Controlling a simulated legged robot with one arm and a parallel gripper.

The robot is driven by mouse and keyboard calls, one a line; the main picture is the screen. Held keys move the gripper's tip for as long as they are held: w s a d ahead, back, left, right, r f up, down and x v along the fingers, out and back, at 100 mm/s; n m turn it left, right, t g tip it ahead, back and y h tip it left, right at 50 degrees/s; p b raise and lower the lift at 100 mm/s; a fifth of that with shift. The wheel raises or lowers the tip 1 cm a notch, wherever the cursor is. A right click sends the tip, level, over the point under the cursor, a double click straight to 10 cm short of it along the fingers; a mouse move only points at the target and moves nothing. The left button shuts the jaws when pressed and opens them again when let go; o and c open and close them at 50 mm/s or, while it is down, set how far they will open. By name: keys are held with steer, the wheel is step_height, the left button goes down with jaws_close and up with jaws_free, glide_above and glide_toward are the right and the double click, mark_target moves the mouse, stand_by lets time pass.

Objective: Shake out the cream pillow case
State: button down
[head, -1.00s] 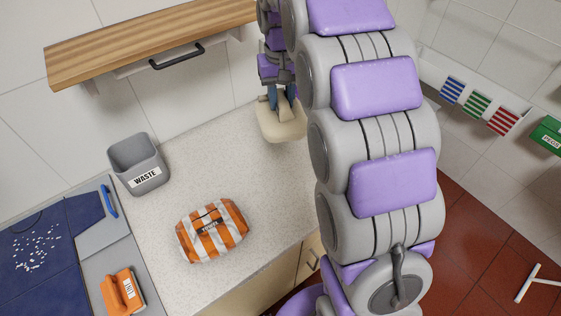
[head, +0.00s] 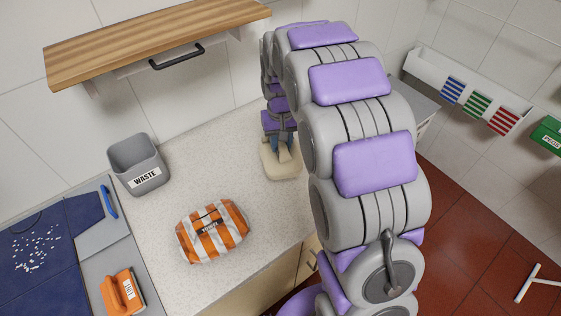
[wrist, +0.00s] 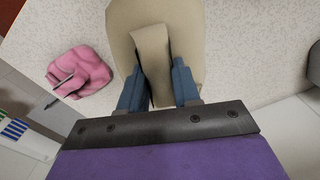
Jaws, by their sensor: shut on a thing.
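In the wrist view the blue-grey fingers of my gripper (wrist: 155,85) are shut on a raised fold of the cream cloth (wrist: 125,22). The rest of the cloth spreads out beyond the fingers. I cannot tell whether its lower edge touches the counter.
An orange-striped bag (head: 212,230), a grey WASTE bin (head: 137,165) and a dark blue cloth with white crumbs (head: 40,250) lie left. A pink cloth (wrist: 82,70) shows in the wrist view. A wooden shelf (head: 150,48) overhangs the counter. Counter between bin and cloth is clear.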

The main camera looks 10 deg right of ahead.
step_height(320, 180, up, 16)
steer(key=f, duration=0.1)
step_height(320, 180, down, 20)
steer(key=shift+s+r, duration=0.1)
steer(key=shift+r, duration=0.15)
